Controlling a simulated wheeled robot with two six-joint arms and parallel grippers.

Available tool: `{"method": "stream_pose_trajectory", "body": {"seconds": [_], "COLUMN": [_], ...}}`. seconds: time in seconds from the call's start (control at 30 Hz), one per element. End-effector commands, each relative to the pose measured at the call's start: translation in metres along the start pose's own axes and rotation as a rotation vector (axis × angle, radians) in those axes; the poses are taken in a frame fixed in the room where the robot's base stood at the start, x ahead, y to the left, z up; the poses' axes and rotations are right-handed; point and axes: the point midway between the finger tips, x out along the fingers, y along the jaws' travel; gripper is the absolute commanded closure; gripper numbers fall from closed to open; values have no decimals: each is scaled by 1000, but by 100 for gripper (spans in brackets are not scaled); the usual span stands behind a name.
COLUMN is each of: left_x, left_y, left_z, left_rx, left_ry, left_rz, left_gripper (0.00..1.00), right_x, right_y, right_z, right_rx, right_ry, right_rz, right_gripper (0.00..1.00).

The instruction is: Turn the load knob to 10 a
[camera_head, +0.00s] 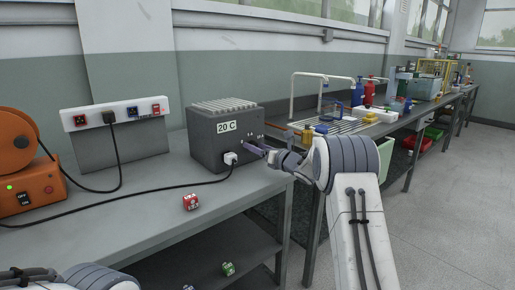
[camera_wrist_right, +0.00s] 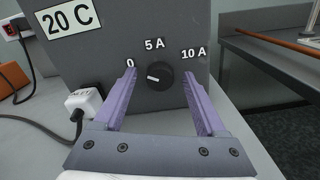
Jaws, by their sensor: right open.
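The load box is a dark grey case (camera_head: 205,140) labelled 20 C, standing on the bench. Its black round load knob (camera_wrist_right: 160,76) shows in the right wrist view, below the labels 0 (camera_wrist_right: 130,62), 5 A (camera_wrist_right: 155,43) and 10 A (camera_wrist_right: 194,53). The knob's white mark points left, towards the 0 side. My right gripper (camera_wrist_right: 159,80) is open, its two purple fingers on either side of the knob with gaps showing. In the head view the right gripper (camera_head: 256,149) is at the box's front face and hides the knob. The left gripper is out of view.
A white plug (camera_wrist_right: 83,102) with a black cable sits on the box's front, left of the fingers. A socket panel (camera_head: 115,114), an orange machine (camera_head: 38,185) and a red cube (camera_head: 190,202) are on the bench. The bench front is mostly clear.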

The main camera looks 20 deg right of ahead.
Motion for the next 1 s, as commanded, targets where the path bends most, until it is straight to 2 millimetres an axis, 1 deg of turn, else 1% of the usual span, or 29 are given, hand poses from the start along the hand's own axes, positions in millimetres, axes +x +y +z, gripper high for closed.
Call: {"method": "stream_pose_trajectory", "body": {"seconds": [0.03,0.07,0.1,0.17,0.2,0.23,0.47,0.67,0.87,1.0], "left_x": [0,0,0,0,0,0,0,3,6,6], "left_y": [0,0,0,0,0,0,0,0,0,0], "left_z": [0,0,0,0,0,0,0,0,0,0], "left_rx": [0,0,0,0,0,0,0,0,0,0], "left_ry": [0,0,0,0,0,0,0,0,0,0], "left_rz": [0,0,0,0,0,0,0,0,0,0], "left_gripper": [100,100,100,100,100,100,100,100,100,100], "right_x": [0,0,0,0,-1,-1,-1,-1,-1,-1], "right_y": [0,0,0,0,0,0,-1,-1,-1,-1], "right_z": [0,0,0,0,0,0,0,0,0,0], "right_rx": [0,0,0,0,0,0,10,76,216,345], "right_ry": [0,0,0,0,0,0,0,0,0,0], "right_rz": [0,0,0,0,0,0,-1,-1,-1,-1], "right_gripper": [26,38,53,76,92,100,100,100,100,100]}}
